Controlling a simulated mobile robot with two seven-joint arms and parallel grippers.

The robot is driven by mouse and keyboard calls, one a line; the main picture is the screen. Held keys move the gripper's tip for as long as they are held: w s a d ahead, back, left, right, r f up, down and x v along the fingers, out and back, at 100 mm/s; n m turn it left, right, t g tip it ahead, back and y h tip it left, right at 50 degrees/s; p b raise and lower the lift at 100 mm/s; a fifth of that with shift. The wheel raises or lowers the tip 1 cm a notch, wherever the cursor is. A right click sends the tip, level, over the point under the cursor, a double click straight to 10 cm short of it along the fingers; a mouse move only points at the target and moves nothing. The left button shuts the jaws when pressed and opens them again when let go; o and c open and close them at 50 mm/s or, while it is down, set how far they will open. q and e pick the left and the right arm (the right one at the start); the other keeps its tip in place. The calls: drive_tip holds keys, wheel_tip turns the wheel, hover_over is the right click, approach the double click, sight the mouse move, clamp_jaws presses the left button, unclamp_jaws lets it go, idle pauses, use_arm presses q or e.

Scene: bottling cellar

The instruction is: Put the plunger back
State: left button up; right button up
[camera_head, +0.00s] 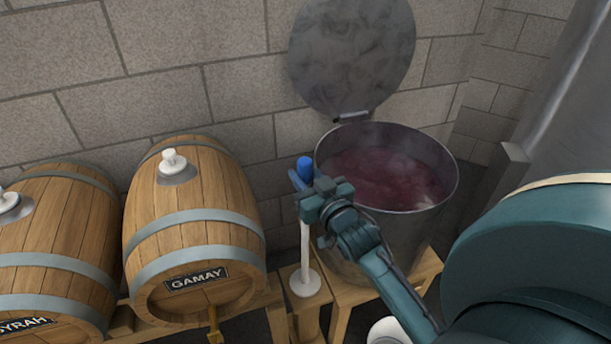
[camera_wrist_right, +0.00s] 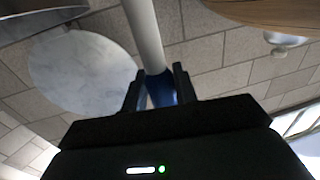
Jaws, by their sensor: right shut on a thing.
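The plunger (camera_head: 305,240) has a blue handle on top, a white rod and a white disc at its foot. It looks about upright, just left of the open steel vat (camera_head: 400,232). My right gripper (camera_head: 309,190) is shut on the blue handle, which shows between its fingers in the right wrist view (camera_wrist_right: 160,90). The disc (camera_head: 305,284) appears over a small wooden stand (camera_head: 306,322); I cannot tell whether it touches it. The vat holds dark red, steaming liquid. My left gripper is not in view.
The vat's round lid (camera_head: 352,55) stands raised against the block wall. The Gamay barrel (camera_head: 192,225) and Syrah barrel (camera_head: 55,235) lie to the left, the Gamay one with a tap (camera_head: 215,325). A white object (camera_head: 387,331) is cut off below.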

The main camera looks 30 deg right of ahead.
drive_tip(key=o, duration=1)
drive_tip(key=shift+f, duration=0.1)
drive_tip(key=shift+o, duration=0.2)
drive_tip(key=shift+r, duration=0.2)
drive_tip(key=s, duration=1.2)
drive_tip(key=s+a+f+n+g+y, duration=0.2)
drive_tip(key=s+a+f+g, duration=0.1)
drive_tip(key=a+f, duration=0.4)
drive_tip(key=s+a+f+n+g+y, duration=0.1)
drive_tip(key=s+a+f+g+y, duration=0.2)
drive_tip(key=a+f, duration=0.4)
drive_tip(key=s+a, duration=0.1)
drive_tip(key=a, duration=0.3)
drive_tip(key=shift+n+y+b, duration=0.3)
drive_tip(key=shift+n, duration=0.1)
drive_tip(key=shift+w+d, duration=0.1)
